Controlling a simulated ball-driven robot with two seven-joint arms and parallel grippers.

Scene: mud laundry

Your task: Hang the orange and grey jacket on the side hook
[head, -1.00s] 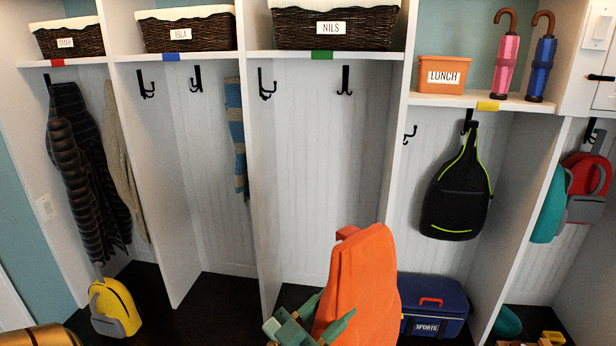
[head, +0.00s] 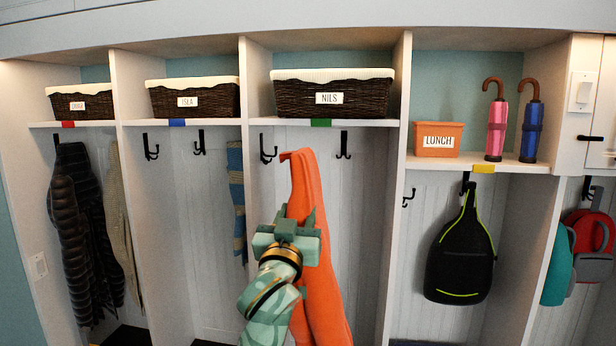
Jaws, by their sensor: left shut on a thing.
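The orange jacket (head: 323,275) hangs upright in front of the bay under the NILS basket. Its grey part does not show. My left gripper (head: 289,225) is shut on the jacket's left part, below its top; the gripper and wrist hide some of it. The jacket's top end, with a small loop-like tip, is just right of a black hook (head: 267,149) at the bay's left side. They look apart, but I cannot tell the depth between them. Another black hook (head: 343,145) in this bay is bare. My right gripper is out of view.
The NILS basket (head: 332,95) stands on the shelf above. White dividers (head: 397,150) bound the bays. A blue striped scarf (head: 237,185) hangs left. A black bag (head: 461,255) hangs right, near a small bare hook (head: 408,198). The bay's back right part is free.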

